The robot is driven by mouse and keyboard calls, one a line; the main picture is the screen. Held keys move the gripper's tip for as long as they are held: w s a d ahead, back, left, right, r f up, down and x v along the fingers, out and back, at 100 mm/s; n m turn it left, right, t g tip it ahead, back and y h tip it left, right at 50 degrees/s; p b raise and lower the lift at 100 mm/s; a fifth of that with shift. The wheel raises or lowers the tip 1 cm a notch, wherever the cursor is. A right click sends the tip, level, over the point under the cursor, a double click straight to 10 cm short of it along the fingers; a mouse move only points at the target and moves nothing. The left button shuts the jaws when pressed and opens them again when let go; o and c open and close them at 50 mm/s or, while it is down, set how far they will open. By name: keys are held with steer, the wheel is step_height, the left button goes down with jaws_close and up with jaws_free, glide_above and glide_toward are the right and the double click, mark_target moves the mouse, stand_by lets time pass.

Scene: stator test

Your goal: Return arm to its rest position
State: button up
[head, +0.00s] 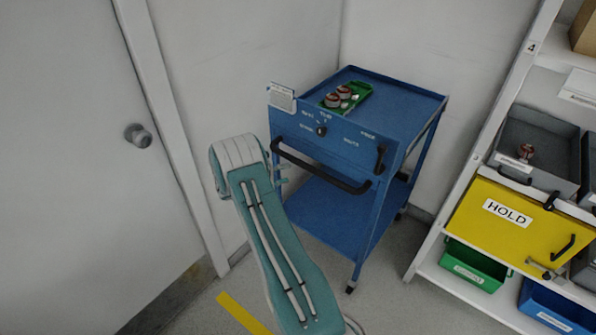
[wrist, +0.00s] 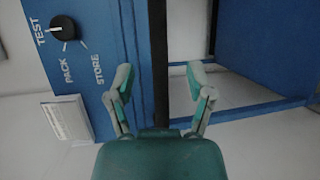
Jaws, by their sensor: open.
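My arm (head: 268,235), teal with a pale elbow, reaches up from the bottom of the head view in front of the blue cart (head: 335,205). My gripper (wrist: 163,88) is open in the wrist view, its two fingers apart with nothing held. The cart's black handle bar (wrist: 158,60) runs into the gap between the fingers from above; I cannot tell if they touch it. In the head view the handle bar (head: 318,170) crosses the cart's front. There my gripper is mostly hidden behind the arm, near the handle's left end.
A black knob (wrist: 65,30) sits on the cart's front panel, by TEST, PACK and STORE labels. A green tray (head: 352,99) with copper-coloured parts stands on the cart. Shelves at right hold a grey bin (head: 540,140) and a yellow HOLD box (head: 490,228). A door (head: 80,180) is at left.

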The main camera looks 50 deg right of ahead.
steer(key=shift+v, duration=0.9)
steer(key=s+a+r+t+y, duration=0.1)
steer(key=s+a+r+y, duration=0.2)
steer(key=a+r, duration=0.65)
steer(key=s+a+r+t+y, duration=0.2)
steer(key=s+a+r+y, duration=0.3)
steer(key=r, duration=0.7)
steer(key=s+a+r+n+t+y, duration=0.1)
steer(key=s+a+r+t+y, duration=0.2)
steer(key=s+a, duration=0.5)
steer(key=s+a+r+n+t+y, duration=0.1)
steer(key=s+a+r+t+y, duration=0.3)
steer(key=s+a, duration=0.5)
steer(key=a+r, duration=0.1)
steer(key=a, duration=0.4)
steer(key=shift+n+t, duration=0.4)
steer(key=shift+s+a+r, duration=0.1)
steer(key=shift+c, duration=0.4)
